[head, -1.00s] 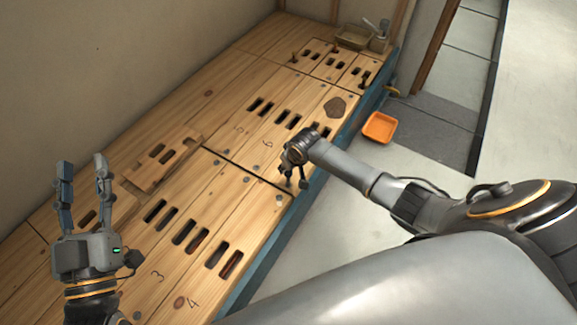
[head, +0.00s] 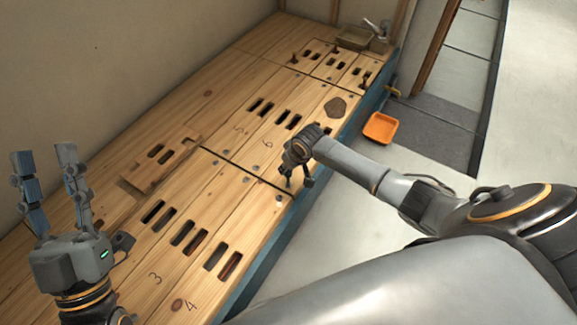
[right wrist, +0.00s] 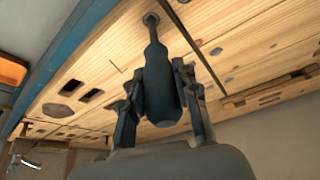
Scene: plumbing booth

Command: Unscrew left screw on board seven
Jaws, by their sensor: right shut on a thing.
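My right gripper (right wrist: 158,92) is shut on a dark screwdriver-like tool (right wrist: 156,65). In the right wrist view the tool's narrow tip meets a round screw head (right wrist: 151,18) on a plank, close to a dark seam; whether it is seated in the screw is too small to tell. In the head view my right gripper (head: 298,182) is low over the plank's outer edge and mostly hides the tool. I cannot read a number seven on any board. My left gripper (head: 46,160) is open and empty above the planks at the left.
The wooden platform (head: 225,205) has slotted boards and several screws. A loose slotted board (head: 160,160) lies raised at the left. An orange tray (head: 380,127) is on the floor beyond the blue edge.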

